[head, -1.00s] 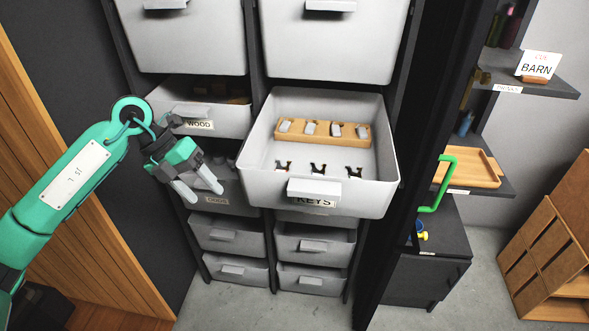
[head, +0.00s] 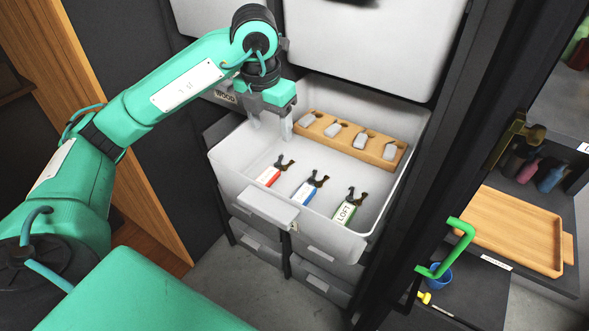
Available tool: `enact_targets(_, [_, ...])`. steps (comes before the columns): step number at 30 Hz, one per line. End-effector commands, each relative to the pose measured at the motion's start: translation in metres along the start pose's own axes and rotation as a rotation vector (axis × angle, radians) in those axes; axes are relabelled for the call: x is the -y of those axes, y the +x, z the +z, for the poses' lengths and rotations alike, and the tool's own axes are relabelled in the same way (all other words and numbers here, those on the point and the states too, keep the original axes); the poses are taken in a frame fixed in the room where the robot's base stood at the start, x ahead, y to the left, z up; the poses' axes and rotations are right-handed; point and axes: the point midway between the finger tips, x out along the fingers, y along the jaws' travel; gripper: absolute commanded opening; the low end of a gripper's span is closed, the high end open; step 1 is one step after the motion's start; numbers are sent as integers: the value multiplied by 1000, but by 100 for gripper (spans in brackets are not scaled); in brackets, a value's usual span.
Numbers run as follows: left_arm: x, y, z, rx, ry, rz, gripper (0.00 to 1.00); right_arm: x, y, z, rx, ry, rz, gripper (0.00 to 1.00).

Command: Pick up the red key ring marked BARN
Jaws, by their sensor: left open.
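The key ring with the red tag (head: 268,177) lies in the open white KEYS drawer (head: 238,180), at the left of a row of three. Any word on its tag is too small to read. A blue-tagged key ring (head: 304,192) lies in the middle, and a green-tagged one reading LOFT (head: 345,212) lies at the right. My left gripper (head: 272,130) is open and empty, fingers pointing down over the drawer's back left part, above and behind the red tag and apart from it. My right gripper is not in view.
A wooden block (head: 392,150) with several grey pieces stands at the drawer's back. Closed drawers are above and below. At right, past a dark upright frame, are a wooden tray (head: 512,232), a green handle (head: 461,240) and a blue cup (head: 440,278).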

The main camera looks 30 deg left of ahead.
Motion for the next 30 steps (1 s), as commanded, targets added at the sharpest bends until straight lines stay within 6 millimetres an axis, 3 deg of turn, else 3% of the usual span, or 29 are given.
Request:
enact_targets(3, [0, 16, -1, -6, -1, 0, 62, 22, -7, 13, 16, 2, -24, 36])
enact_targets(8, [0, 46, -1, -6, 0, 0, 62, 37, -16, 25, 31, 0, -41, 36])
enact_targets(13, [0, 72, 0, -5, -1, -1, 62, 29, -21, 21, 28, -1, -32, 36])
enact_targets(21, [-1, 88, 0, -3, 0, -1, 62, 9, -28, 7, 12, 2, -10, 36])
enact_targets(30, [-4, 126, 0, -4, -1, 0, 62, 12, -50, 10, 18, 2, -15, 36])
